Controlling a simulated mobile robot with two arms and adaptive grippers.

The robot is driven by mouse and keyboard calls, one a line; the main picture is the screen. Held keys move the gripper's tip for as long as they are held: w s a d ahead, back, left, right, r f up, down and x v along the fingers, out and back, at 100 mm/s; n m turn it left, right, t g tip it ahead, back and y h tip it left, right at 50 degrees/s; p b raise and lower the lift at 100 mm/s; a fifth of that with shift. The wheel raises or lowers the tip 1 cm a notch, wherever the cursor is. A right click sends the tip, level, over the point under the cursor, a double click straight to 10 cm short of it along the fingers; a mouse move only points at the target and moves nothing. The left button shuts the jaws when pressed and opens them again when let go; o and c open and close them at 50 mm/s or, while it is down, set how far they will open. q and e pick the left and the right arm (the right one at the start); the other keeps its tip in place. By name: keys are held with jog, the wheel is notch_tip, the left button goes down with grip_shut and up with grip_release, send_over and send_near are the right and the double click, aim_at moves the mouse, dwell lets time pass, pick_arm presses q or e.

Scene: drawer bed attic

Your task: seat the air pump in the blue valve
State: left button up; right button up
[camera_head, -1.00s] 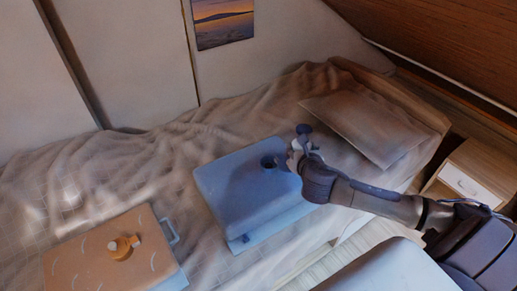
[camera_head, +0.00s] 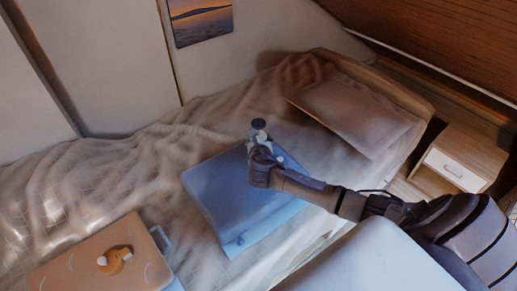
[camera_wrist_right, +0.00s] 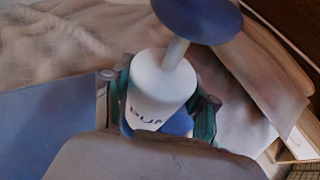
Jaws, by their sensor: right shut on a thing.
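The air pump (camera_head: 259,134) has a white body and a dark blue round handle on top. My right gripper (camera_head: 261,154) is shut on it and holds it over the far part of the blue box (camera_head: 215,190). In the right wrist view, the white pump body (camera_wrist_right: 160,92), with part of its lettering showing, stands between the gripper's fingers (camera_wrist_right: 158,110). Blue shows just below the body there; I cannot tell whether it is the pump's lower end or the valve. The blue valve is hidden in the head view. My left gripper is out of view.
An orange box (camera_head: 85,268) with an orange valve (camera_head: 115,260) lies at the lower left on the rumpled bed (camera_head: 130,165). A pillow (camera_head: 350,115) lies at the right.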

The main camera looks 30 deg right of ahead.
notch_tip(320, 180, down, 4)
jog(key=shift+r, duration=0.1)
jog(key=o, duration=1.3)
jog(key=shift+c, duration=0.2)
jog(key=v, duration=1.2)
